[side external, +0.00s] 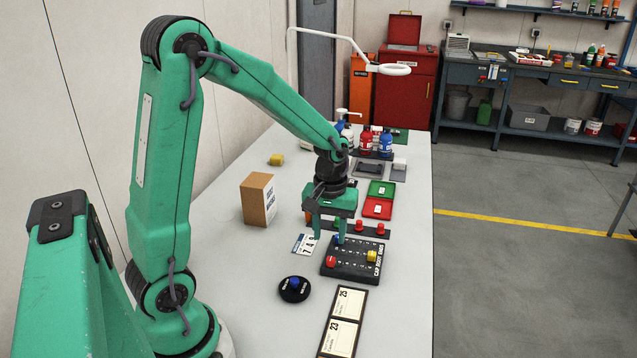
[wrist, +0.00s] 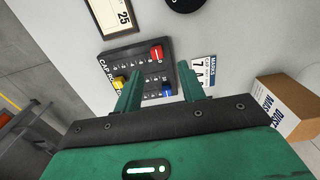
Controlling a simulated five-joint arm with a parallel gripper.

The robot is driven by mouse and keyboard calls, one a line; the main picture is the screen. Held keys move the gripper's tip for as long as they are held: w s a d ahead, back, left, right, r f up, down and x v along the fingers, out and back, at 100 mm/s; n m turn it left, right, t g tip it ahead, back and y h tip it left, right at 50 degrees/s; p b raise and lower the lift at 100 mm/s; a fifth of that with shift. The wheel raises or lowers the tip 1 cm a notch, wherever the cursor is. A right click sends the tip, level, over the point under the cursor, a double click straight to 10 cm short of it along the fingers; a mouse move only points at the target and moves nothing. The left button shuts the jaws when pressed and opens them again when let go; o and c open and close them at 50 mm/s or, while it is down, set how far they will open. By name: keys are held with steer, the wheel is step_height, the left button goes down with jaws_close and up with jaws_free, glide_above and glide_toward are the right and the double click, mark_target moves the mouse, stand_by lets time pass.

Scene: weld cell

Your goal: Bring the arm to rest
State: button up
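My gripper (side external: 329,236) hangs pointing down over the near middle of the white table, at the left rear edge of a dark numbered board (side external: 350,272). Its two fingers are apart, with nothing held between them; the wrist view also shows the open gripper (wrist: 159,72). The board carries a red cap (wrist: 157,53), a yellow cap (wrist: 119,82) and a blue cap (wrist: 167,90). In the wrist view the blue cap shows between the fingers. The side view shows my arm bent and reaching out over the table.
A cardboard box (side external: 257,200) stands left of my gripper. A small number card (side external: 305,244), a black disc with a blue knob (side external: 294,289) and framed date cards (side external: 342,322) lie nearby. Red buttons (side external: 360,226), red tray (side external: 377,208) and bottles (side external: 366,139) are behind.

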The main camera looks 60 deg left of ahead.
steer(key=shift+r, duration=0.45)
steer(key=shift+r, duration=0.1)
steer(key=shift+s+d+r, duration=0.1)
steer(key=shift+r, duration=0.1)
steer(key=s+d+r+m+t, duration=0.2)
steer(key=s+d+r+m, duration=0.2)
steer(key=s+r, duration=0.2)
steer(key=s+d+r+m+t, duration=0.3)
steer(key=s+r+m, duration=0.2)
steer(key=s+r, duration=0.1)
steer(key=shift+s+d+r+t, duration=0.3)
steer(key=shift+s+d+r, duration=0.05)
steer(key=shift+r, duration=0.25)
